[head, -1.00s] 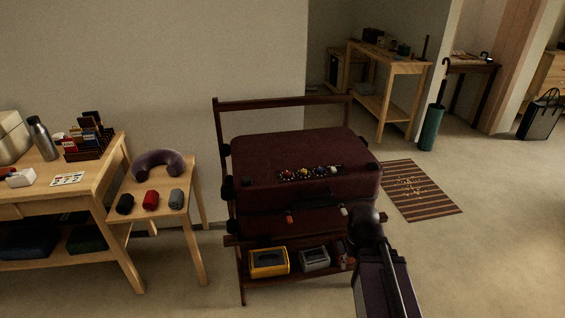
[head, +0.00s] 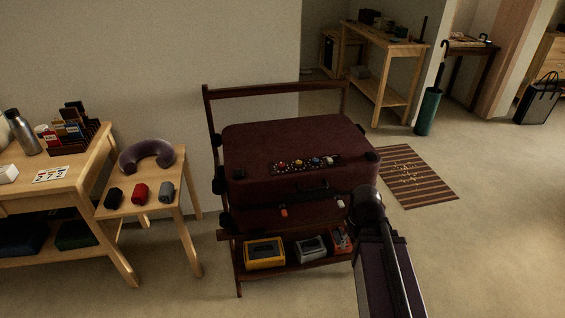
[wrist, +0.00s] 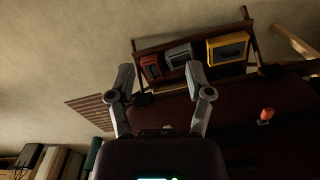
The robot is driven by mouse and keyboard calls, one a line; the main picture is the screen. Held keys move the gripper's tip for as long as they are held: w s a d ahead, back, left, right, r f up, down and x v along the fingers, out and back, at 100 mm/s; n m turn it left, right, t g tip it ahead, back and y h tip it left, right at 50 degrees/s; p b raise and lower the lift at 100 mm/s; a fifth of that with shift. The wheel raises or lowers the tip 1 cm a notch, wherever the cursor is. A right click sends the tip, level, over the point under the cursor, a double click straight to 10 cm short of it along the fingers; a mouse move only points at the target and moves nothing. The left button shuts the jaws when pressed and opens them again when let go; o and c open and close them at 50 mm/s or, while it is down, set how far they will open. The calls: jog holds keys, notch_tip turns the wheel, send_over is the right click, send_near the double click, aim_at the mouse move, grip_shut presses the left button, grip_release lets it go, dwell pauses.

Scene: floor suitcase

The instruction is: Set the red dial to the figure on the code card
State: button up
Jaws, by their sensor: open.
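A dark red suitcase (head: 290,140) lies on a wooden rack in the middle of the head view. A row of small coloured dials (head: 305,164) is set in a dark strip near its front edge; I cannot tell the red dial's setting. A white card with coloured marks (head: 50,174), possibly the code card, lies on the desk at the left; its figures are too small to read. My gripper (wrist: 158,72) is open and empty in the wrist view, fingers wide apart, near the suitcase front. The head view shows my arm at the suitcase's right front corner, not the fingers.
A yellow box (head: 265,253), a grey box (head: 311,248) and an orange-red box (head: 341,239) sit on the rack's lower shelf. A small table (head: 150,203) with a neck pillow (head: 147,155) stands left. A striped mat (head: 415,175) lies right; floor there is mostly clear.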

jog(key=w+a+r+n+t+y+p, duration=0.1)
jog(key=w+a+r+n+p, duration=0.25)
jog(key=w+r+p, duration=0.25)
jog(key=w+a+r+n+y+p, duration=0.1)
jog(key=w+a+r+n+p, duration=0.2)
jog(key=w+a+r+p, duration=0.3)
jog(key=n+t+y+p, duration=0.1)
jog(key=n+y+p, duration=0.1)
jog(key=n+p, duration=0.55)
send_near(282, 164)
notch_tip(282, 164, up, 5)
jog(key=s+d+m+p, duration=0.1)
jog(key=m, duration=0.1)
jog(key=shift+d+f, duration=0.15)
jog(key=shift+d, duration=0.1)
jog(key=shift+f, duration=0.1)
jog(key=b+x, duration=1.2)
jog(key=x, duration=0.1)
jog(key=shift+w+a+f+b, duration=0.1)
jog(key=shift+w+f+b, duration=0.05)
jog(key=shift+f+b, duration=0.2)
jog(key=shift+r, duration=0.1)
